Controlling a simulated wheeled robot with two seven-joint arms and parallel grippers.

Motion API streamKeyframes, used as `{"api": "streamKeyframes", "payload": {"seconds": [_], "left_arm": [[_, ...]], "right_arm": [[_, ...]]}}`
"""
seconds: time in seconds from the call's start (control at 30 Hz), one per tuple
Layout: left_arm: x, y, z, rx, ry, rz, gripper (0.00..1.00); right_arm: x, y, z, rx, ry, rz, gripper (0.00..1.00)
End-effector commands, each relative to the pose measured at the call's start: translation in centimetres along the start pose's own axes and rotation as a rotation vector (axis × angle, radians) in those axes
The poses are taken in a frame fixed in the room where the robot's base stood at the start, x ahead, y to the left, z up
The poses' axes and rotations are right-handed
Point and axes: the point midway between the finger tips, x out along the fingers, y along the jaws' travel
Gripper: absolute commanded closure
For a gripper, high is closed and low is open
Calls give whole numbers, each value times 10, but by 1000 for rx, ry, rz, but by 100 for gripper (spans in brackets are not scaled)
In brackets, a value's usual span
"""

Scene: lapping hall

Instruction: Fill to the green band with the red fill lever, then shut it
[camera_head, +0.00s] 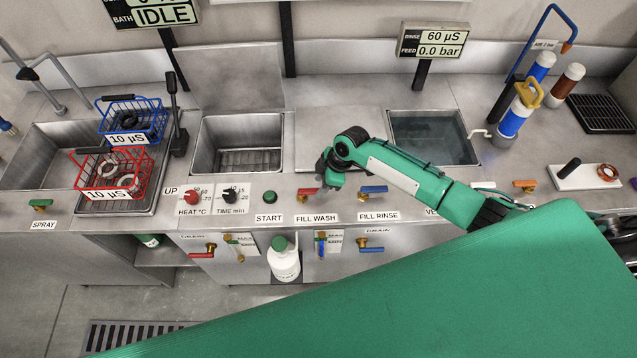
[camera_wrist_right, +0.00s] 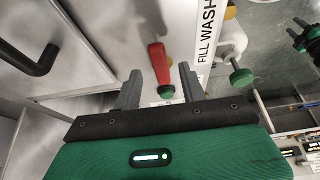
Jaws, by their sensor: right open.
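The red fill lever (camera_head: 307,192) sits on the counter front above the FILL WASH label. In the right wrist view the red lever (camera_wrist_right: 159,66) lies between the two fingers of my right gripper (camera_wrist_right: 162,82), with gaps on both sides. My right gripper (camera_head: 328,183) is open and hangs just right of the lever in the head view. The wash tank (camera_head: 242,128) looks empty, with a slatted floor showing. The gauge (camera_head: 238,247) below it is too small to make out a green band or level. My left gripper is not in view.
A blue FILL RINSE lever (camera_head: 374,189) is close to the right, below a water-filled tank (camera_head: 432,138). A green START button (camera_head: 270,196) is to the left. Red (camera_head: 112,170) and blue (camera_head: 132,121) baskets stand at the left. A white jug (camera_head: 284,262) stands below.

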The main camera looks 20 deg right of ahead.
Motion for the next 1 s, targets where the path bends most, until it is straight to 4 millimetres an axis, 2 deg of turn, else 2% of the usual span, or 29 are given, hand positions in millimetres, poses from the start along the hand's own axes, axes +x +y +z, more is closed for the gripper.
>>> {"api": "streamKeyframes", "payload": {"seconds": [0.2, 0.57, 0.77, 0.8, 1.0], "left_arm": [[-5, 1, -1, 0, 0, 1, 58], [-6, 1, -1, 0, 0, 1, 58], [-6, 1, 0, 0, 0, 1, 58], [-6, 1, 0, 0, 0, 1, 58], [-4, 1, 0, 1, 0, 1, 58]], "right_arm": [[18, 0, 0, 1, 0, 1, 58], [23, 0, 0, 0, 0, 1, 58], [22, 0, 0, 0, 0, 1, 97], [22, 0, 0, 0, 0, 1, 100], [23, 1, 0, -3, 0, 0, 100]]}}
